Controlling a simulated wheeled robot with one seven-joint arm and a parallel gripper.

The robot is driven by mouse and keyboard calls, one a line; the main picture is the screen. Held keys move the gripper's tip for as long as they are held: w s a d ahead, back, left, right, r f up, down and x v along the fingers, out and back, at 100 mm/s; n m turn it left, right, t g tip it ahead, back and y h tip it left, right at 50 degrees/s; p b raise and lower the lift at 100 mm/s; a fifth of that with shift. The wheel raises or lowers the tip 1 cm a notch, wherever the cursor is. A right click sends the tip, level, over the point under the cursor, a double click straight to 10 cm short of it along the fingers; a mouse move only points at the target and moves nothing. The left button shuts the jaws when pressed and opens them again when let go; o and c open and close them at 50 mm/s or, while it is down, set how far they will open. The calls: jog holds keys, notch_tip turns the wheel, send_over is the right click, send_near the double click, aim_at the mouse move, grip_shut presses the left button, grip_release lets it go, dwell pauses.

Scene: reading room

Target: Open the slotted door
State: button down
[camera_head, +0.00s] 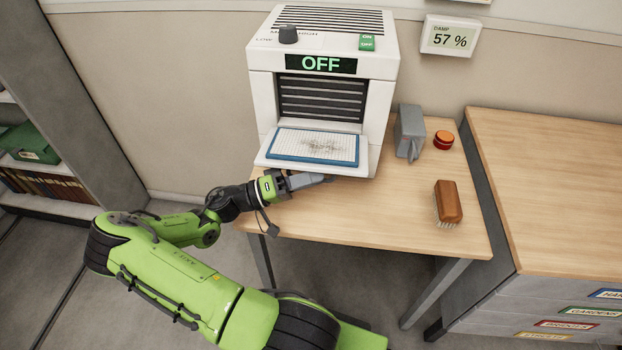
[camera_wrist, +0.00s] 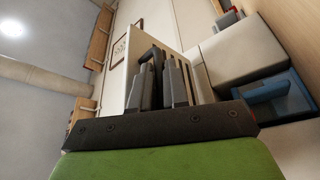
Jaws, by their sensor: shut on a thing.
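The white machine (camera_head: 383,85) stands on the wooden table. Its front door (camera_head: 368,160) lies folded down, nearly flat, below an opening with dark slats. A blue-framed pad (camera_head: 272,145) with a grey smudge lies over the door's inner face. My gripper (camera_head: 325,178) is at the door's front edge, shut; the head view partly hides its fingertips under the edge. In the wrist view, the fingers (camera_wrist: 158,85) are close together around a dark bar in front of a pale slotted panel (camera_wrist: 190,62).
A grey block-like holder (camera_head: 409,132), a red button (camera_head: 443,140) and a wooden brush (camera_head: 448,203) stand to the right on the table. A drawer cabinet (camera_head: 550,190) adjoins the table. Shelves (camera_head: 48,170) stand at left. The front table area is clear.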

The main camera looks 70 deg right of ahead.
jog(key=shift+w+d+f+m+g+b, duration=0.1)
jog(key=shift+d+f+m+g+b, duration=0.15)
jog(key=shift+f+m+b, duration=0.45)
jog(key=c, duration=1.5)
grip_release()
jog(key=p+v, duration=0.2)
jog(key=v, duration=1.4)
jog(key=shift+d, duration=0.15)
jog(key=shift+r, duration=0.1)
